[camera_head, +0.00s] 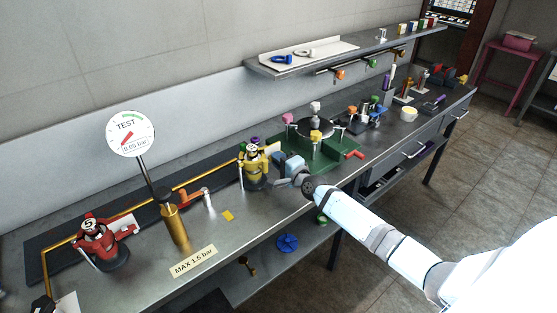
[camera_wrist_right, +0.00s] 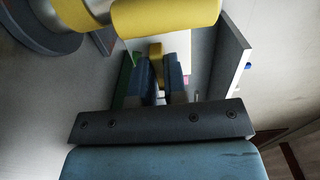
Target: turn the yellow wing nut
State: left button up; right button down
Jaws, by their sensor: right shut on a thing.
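In the right wrist view the two fingers of my right gripper (camera_wrist_right: 160,78) are shut on a small yellow piece, seen as the yellow wing nut (camera_wrist_right: 155,52). The wing nut sits between the fingertips, with a bit of green beside the left finger. In the head view my right gripper (camera_head: 286,162) is at the workbench between the yellow figure and the green base. The nut between its fingers cannot be made out there. My left gripper is not in view.
A yellow figure (camera_head: 255,165) stands close left of my right gripper. A green base (camera_head: 335,150) with coloured knobs stands to its right. A brass cylinder (camera_head: 175,228), a test gauge (camera_head: 130,134) and a red figure (camera_head: 97,240) stand farther left. A shelf (camera_head: 330,60) runs above.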

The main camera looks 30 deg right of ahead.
jog(key=c, duration=1.2)
grip_release()
jog(key=shift+o, duration=0.2)
jog(key=s+d, duration=0.1)
jog(key=s, duration=1.2)
jog(key=shift+s, duration=0.4)
